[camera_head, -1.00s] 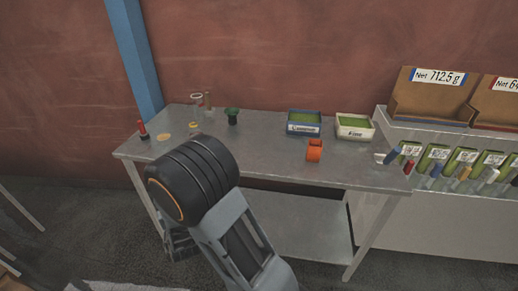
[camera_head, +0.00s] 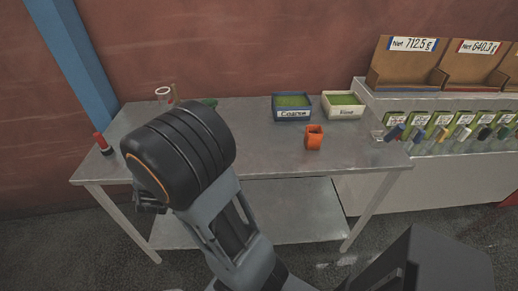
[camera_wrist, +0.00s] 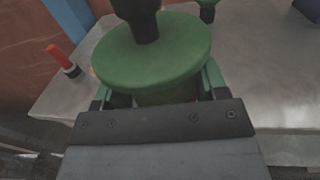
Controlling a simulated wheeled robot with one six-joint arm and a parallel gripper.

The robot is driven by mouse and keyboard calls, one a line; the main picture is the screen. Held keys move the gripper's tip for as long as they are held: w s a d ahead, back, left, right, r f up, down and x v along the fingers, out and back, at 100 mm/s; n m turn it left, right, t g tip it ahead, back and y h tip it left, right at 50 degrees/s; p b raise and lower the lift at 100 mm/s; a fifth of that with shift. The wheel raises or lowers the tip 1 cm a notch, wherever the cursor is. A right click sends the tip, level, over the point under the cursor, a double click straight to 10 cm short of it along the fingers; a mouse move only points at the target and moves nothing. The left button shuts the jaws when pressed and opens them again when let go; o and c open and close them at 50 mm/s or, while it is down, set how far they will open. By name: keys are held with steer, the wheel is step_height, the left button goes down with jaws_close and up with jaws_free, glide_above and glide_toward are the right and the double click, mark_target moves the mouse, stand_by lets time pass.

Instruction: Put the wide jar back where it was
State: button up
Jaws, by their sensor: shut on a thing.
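My gripper (camera_wrist: 158,97) is shut on a green thing (camera_wrist: 140,55) with a wide round disc and a dark upright part rising from its middle. The fingers close below the disc, and the lower part of the thing is mostly hidden. In the head view my arm hides the gripper and what it holds. A clear vessel with a pale rim (camera_head: 163,93) stands at the back left of the table. I cannot tell which of these is the wide jar. A second green thing (camera_wrist: 207,8) stands farther back, and it shows partly behind my arm in the head view (camera_head: 209,102).
The metal table (camera_head: 255,150) carries a red-topped item (camera_head: 101,142) at the left, an orange holder (camera_head: 313,138), and trays marked Coarse (camera_head: 292,115) and Fine (camera_head: 343,113). A side bench with several tubes (camera_head: 440,135) adjoins at the right. The table's middle front is clear.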

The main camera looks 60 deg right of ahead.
steer(key=s+d+r+m+g+h, duration=0.1)
steer(key=s+d+r+m+g, duration=0.25)
steer(key=s+d+g, duration=0.35)
steer(key=s+d+r+m+g+h+b, duration=0.1)
steer(key=s+d+r+m+g, duration=0.1)
steer(key=s+d+m+g, duration=0.55)
steer(key=s+d+r+m+g+h, duration=0.1)
steer(key=s+d+r+m+g, duration=0.25)
steer(key=s, duration=0.55)
steer(key=w+d+f+g, duration=0.1)
steer(key=w+d+f, duration=0.2)
steer(key=d+f, duration=0.2)
steer(key=w+d+f+p, duration=0.1)
steer(key=w+d+f, duration=0.3)
steer(key=d+f, duration=0.2)
steer(key=shift+f+n+g, duration=0.4)
steer(key=shift+f+n, duration=0.05)
steer(key=shift+f, duration=0.5)
steer(key=shift+d, duration=0.1)
